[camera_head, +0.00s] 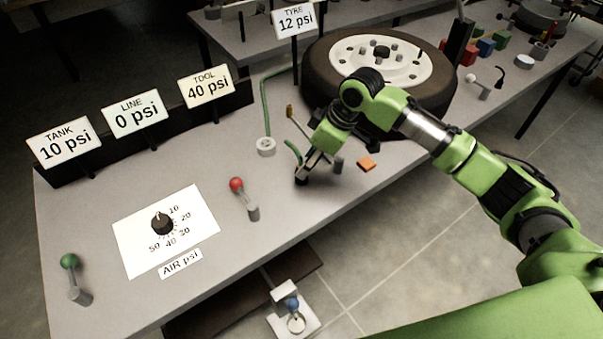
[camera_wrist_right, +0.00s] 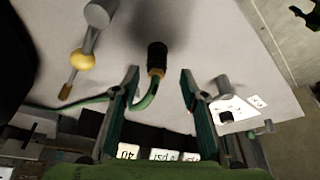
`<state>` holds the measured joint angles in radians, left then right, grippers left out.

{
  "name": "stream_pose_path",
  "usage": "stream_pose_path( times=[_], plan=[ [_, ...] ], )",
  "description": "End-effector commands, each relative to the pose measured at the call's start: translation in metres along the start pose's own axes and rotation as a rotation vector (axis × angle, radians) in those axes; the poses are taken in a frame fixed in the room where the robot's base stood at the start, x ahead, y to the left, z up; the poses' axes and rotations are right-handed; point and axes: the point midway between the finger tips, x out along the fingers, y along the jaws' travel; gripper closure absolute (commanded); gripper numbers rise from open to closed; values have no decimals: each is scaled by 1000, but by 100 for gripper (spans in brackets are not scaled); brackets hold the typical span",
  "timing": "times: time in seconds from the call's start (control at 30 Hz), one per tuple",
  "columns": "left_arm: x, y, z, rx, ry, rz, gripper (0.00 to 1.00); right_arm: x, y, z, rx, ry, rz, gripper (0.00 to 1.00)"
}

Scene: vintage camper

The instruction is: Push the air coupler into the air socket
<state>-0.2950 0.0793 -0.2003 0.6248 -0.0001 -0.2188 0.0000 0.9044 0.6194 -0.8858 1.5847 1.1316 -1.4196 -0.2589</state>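My right gripper (camera_head: 303,172) is low over the bench. In the right wrist view its two fingers (camera_wrist_right: 157,82) are spread apart. A black ribbed coupler (camera_wrist_right: 157,56) on a curved green hose (camera_wrist_right: 146,100) shows in the gap, near the fingertips; neither finger visibly touches it. In the head view the hose end (camera_head: 292,150) runs down beside the gripper, which largely hides the coupler. A short grey cylinder (camera_head: 337,165) stands just right of the gripper; it seems to show in the wrist view (camera_wrist_right: 100,12). I cannot tell whether it is the air socket. My left gripper is out of view.
A white ring (camera_head: 266,147) with a green hose lies left of the gripper. A tyre (camera_head: 325,85) is behind. A red-knobbed lever (camera_head: 246,198) and dial panel (camera_head: 166,230) stand left. The line sign (camera_head: 134,114) reads 0 psi.

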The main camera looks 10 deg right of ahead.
Motion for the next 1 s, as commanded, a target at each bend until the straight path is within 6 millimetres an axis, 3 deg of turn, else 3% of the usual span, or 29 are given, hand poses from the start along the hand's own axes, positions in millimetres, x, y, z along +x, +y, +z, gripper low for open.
stream_pose_path(
  times=[0.23, 0.6, 0.97, 1.0],
  plan=[
    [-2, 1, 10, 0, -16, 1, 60, 4, 0, 0, 1, -1, -2, 60],
    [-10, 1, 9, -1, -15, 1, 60, 50, 5, 0, 0, -1, -1, 60],
    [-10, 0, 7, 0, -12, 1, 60, 52, 6, 0, 0, 0, 0, 60],
    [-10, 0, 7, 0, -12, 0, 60, 52, 6, 0, 0, 0, 0, 71]
  ],
)
